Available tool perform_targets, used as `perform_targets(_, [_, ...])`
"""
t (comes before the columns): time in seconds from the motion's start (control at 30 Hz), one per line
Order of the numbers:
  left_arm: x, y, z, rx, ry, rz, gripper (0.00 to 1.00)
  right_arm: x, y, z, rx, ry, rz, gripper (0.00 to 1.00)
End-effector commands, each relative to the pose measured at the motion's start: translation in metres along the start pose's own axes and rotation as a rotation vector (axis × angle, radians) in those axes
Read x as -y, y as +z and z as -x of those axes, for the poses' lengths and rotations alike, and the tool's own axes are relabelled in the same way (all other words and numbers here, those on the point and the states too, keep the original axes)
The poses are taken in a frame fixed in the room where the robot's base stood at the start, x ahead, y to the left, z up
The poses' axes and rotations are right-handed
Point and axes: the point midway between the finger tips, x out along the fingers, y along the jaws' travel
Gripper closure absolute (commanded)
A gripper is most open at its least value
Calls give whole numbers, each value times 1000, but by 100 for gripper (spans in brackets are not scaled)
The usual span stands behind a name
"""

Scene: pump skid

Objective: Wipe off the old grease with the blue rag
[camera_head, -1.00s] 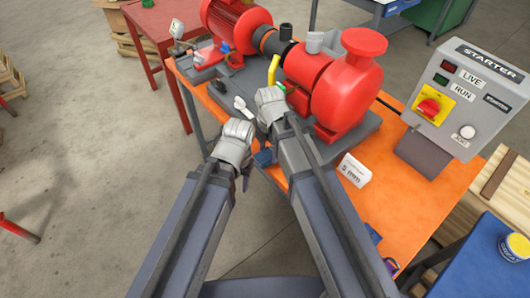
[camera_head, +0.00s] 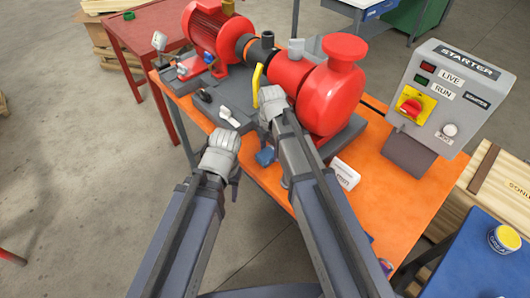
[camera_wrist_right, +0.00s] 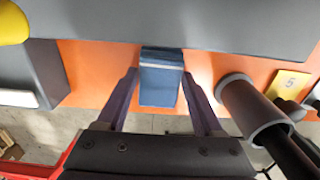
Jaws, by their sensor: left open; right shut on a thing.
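The blue rag (camera_wrist_right: 160,78) is a folded blue block between the two fingers of my right gripper (camera_wrist_right: 160,88) in the right wrist view. It is over the orange tabletop strip beside the grey pump base. In the head view a blue patch (camera_head: 265,157), which looks like the rag, shows just left of my right forearm. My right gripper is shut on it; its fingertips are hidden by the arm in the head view. My left gripper (camera_head: 234,180) is open and empty, off the table's near edge. I cannot make out the old grease.
The red pump (camera_head: 325,95) and motor (camera_head: 217,35) stand on a grey base (camera_head: 205,82) on the orange table (camera_head: 385,205). Small black and white items lie left of my right gripper. A white card (camera_head: 346,174) and the starter box (camera_head: 435,105) are on the right.

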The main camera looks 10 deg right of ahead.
Motion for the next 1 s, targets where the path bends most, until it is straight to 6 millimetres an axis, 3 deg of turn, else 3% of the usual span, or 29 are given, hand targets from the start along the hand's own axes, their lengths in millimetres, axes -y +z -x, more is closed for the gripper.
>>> perform_targets(0.67, [0,0,1,0,0,0,50,-19,5,2,2,0,0,76])
perform_targets(1.0, [0,0,0,0,0,0,50,-18,-11,0,2,0,2,76])
